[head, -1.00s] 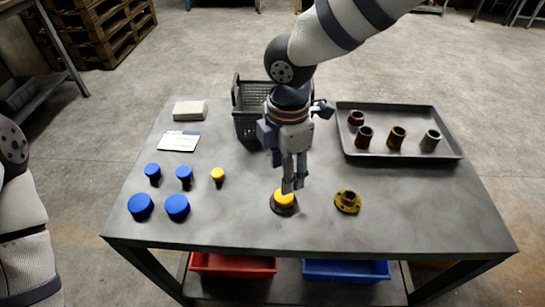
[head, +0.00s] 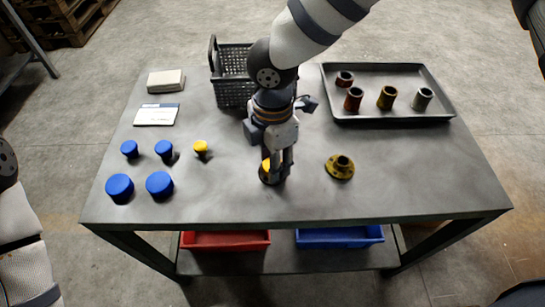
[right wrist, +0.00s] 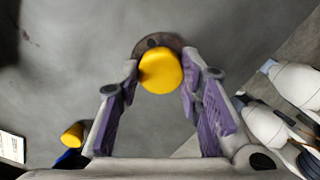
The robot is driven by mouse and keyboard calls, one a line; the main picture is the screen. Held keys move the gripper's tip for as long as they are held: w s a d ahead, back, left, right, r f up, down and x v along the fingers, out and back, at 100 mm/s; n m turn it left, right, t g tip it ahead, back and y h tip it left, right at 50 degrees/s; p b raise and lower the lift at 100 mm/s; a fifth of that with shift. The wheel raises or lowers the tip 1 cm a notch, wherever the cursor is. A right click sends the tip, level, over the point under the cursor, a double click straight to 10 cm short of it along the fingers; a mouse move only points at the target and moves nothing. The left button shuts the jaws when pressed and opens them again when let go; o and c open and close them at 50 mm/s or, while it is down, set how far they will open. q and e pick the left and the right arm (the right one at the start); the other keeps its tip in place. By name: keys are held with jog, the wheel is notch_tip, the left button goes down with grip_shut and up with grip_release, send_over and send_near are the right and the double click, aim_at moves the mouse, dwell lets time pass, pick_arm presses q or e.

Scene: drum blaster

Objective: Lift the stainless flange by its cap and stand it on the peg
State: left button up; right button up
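A dark metallic flange (head: 265,179) with a yellow cap (head: 266,166) lies on the table near its front middle. In the right wrist view, the flange (right wrist: 161,41) shows as a dark disc with a hole, mostly behind the round yellow cap (right wrist: 160,72). My right gripper (head: 277,173) reaches down over it. Its two purple-padded fingers (right wrist: 161,85) stand apart, one on each side of the cap, with narrow gaps. The gripper partly hides the flange in the head view. I cannot make out a peg. My left gripper is out of view.
A brass-coloured flange (head: 340,167) lies to the right. Several blue caps (head: 160,184) and a yellow-topped piece (head: 201,148) stand at left. A dark tray (head: 440,113) holds several short pipes. A black basket (head: 232,92) stands behind my right gripper.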

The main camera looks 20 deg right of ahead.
jog(key=shift+r+p, duration=1)
jog(key=shift+r, duration=1.7)
jog(key=shift+c, duration=0.5)
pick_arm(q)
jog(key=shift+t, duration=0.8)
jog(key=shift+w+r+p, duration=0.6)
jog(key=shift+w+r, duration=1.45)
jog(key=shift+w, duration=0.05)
pick_arm(e)
jog(key=shift+r, duration=2.35)
